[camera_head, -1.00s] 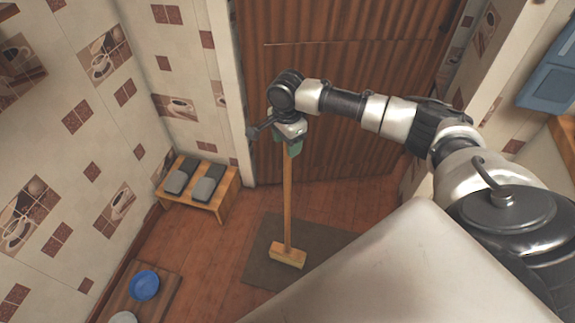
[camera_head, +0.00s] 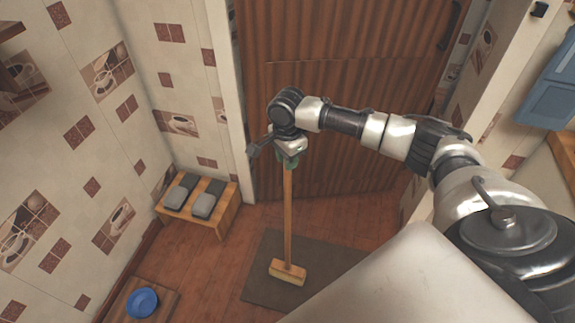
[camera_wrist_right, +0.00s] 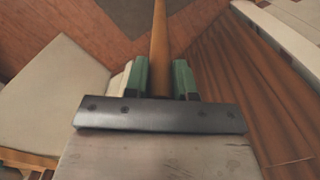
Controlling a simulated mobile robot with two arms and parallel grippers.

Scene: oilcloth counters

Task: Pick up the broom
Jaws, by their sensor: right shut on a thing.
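The broom (camera_head: 288,222) stands upright in the head view, with a long wooden handle and a pale block-shaped head at the bottom, over the dark mat. My right gripper (camera_head: 289,163) is shut on the upper part of the handle. In the right wrist view the handle (camera_wrist_right: 159,38) runs between the green fingertips of my right gripper (camera_wrist_right: 159,78). I cannot tell whether the broom head touches the mat. My left gripper is not in view.
A dark mat (camera_head: 258,285) lies on the wooden floor. A brown door (camera_head: 340,80) is behind the broom. A low wooden bench (camera_head: 222,220) with grey slippers stands by the left wall. A blue bowl (camera_head: 142,302) sits on a board at the lower left.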

